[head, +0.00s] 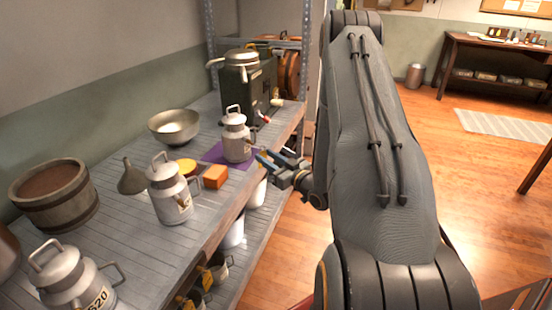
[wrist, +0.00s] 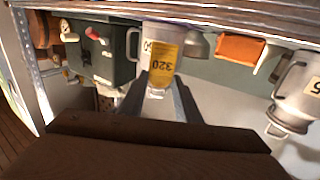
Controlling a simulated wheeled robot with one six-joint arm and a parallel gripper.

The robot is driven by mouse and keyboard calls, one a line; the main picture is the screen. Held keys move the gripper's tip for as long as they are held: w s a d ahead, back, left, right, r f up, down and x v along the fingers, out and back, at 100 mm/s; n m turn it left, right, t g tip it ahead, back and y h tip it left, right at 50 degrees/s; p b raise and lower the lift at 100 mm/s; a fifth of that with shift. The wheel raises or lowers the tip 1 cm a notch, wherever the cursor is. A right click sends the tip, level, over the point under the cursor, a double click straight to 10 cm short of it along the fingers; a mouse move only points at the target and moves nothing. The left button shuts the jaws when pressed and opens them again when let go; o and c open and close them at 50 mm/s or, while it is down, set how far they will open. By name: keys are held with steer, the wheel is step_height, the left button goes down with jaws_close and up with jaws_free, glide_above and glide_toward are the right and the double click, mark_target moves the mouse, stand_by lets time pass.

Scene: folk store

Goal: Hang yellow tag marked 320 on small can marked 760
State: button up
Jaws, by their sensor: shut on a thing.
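The yellow tag (wrist: 163,57) reads 320, upside down in the wrist view. My gripper (wrist: 160,84) is shut on it, with the tag beyond the fingertips. In the head view my gripper (head: 268,160) is just right of a small grey milk can (head: 237,143) on a purple mat (head: 215,153). The can (wrist: 181,35) shows behind the tag in the wrist view. The tag covers most of the can's label, leaving only a 0 readable. I cannot tell whether tag and can touch.
A second can (head: 172,195), an orange block (head: 215,176), a funnel (head: 132,178), a metal bowl (head: 173,125) and a wooden tub (head: 55,195) share the slatted shelf (head: 130,240). A dark green machine (head: 262,85) stands behind the mat. A grey post (head: 306,50) rises near the shelf's far edge.

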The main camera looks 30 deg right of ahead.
steer(key=w+a+f+b, duration=0.1)
steer(key=w+b, duration=0.1)
steer(key=w, duration=0.4)
steer(key=shift+w+a+b, duration=0.2)
steer(key=shift+b, duration=0.15)
stand_by(0.4)
stand_by(0.6)
steer(key=o, duration=1.2)
